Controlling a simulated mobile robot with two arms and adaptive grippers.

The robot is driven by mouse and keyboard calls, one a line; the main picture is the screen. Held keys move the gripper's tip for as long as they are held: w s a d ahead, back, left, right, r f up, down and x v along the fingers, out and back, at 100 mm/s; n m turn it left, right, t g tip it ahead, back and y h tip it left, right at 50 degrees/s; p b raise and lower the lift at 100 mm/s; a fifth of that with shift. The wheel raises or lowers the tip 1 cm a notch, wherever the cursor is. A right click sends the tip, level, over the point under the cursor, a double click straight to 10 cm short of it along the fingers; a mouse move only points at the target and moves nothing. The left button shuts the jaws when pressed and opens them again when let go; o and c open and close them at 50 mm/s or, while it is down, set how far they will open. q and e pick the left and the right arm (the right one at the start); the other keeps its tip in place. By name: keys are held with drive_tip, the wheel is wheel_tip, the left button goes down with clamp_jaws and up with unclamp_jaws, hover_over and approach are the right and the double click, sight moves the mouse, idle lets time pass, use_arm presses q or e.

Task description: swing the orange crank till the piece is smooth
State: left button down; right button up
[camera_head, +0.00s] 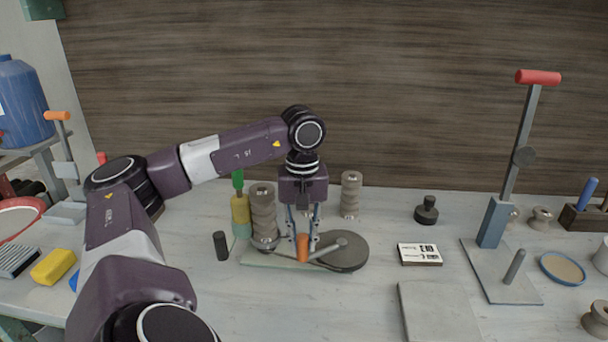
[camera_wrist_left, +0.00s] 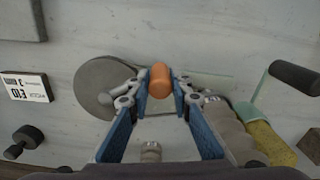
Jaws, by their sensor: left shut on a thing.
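The orange crank handle (camera_head: 302,250) stands upright on a grey arm over a flat grey disc (camera_head: 350,252), on a pale green base plate (camera_head: 258,259). My left gripper (camera_head: 303,244) reaches down from above and is shut on the handle. In the left wrist view the handle (camera_wrist_left: 160,80) sits between the blue fingers (camera_wrist_left: 158,98). A ribbed grey clay piece (camera_head: 263,210) stands upright at the left of the disc; it also shows in the wrist view (camera_wrist_left: 230,130). Its lower part is partly hidden by the gripper in the wrist view. My right gripper is out of view.
A similar ribbed piece (camera_head: 350,195) stands behind. A yellow-green bottle (camera_head: 240,215) and a black cylinder (camera_head: 221,246) stand left. A printed card box (camera_head: 419,254) and a red-handled lever press (camera_head: 490,225) are at the right. The front middle of the bench is clear.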

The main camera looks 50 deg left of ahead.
use_arm(q)
drive_tip(key=c, duration=1.7)
unclamp_jaws()
drive_tip(key=shift+a, duration=0.15)
drive_tip(key=shift+c, duration=0.2)
drive_tip(key=shift+r, duration=3.7)
